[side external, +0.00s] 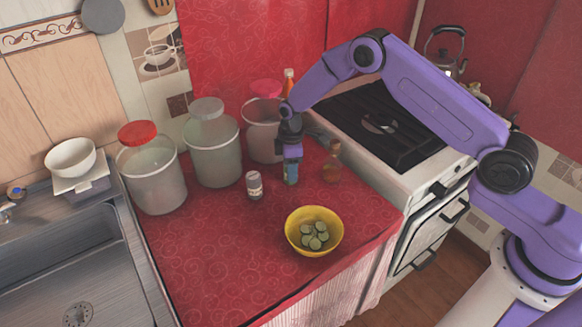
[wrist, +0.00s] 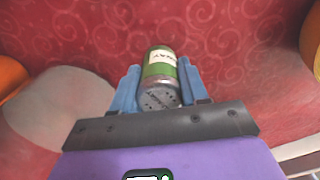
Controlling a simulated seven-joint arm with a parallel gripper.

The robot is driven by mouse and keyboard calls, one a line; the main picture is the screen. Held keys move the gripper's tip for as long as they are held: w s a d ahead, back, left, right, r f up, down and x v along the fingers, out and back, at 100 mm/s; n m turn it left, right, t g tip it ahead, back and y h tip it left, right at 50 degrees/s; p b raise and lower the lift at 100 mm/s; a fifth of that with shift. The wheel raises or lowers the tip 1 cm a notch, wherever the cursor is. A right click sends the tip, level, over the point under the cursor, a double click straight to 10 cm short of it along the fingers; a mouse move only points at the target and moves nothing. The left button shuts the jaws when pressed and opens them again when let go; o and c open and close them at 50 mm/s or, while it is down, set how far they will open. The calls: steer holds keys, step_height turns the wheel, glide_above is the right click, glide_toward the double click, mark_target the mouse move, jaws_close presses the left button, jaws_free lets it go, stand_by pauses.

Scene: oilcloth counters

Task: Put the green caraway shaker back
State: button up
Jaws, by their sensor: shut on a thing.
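The green caraway shaker (wrist: 160,65) has a pale label and a grey perforated cap, which faces the wrist camera. My gripper (wrist: 158,90) has its blue fingers shut on it, one on each side. In the side view my gripper (side external: 291,158) points down over the red counter, and a little of the green shaker (side external: 290,177) shows between the fingers. The shaker looks upright, at or just above the cloth; I cannot tell if it touches.
A second shaker (side external: 254,186) with a pale label stands to the left. A brown bottle (side external: 332,162) stands to the right, near the stove (side external: 385,125). A yellow bowl (side external: 301,246) of green slices is in front. Large canisters (side external: 212,150) line the back. The counter's front left is clear.

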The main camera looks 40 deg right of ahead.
steer(key=shift+f, duration=0.1)
steer(key=o, duration=1.1)
steer(key=shift+c, duration=0.2)
step_height(320, 180, up, 12)
steer(key=shift+r, duration=0.15)
steer(key=shift+s, duration=0.1)
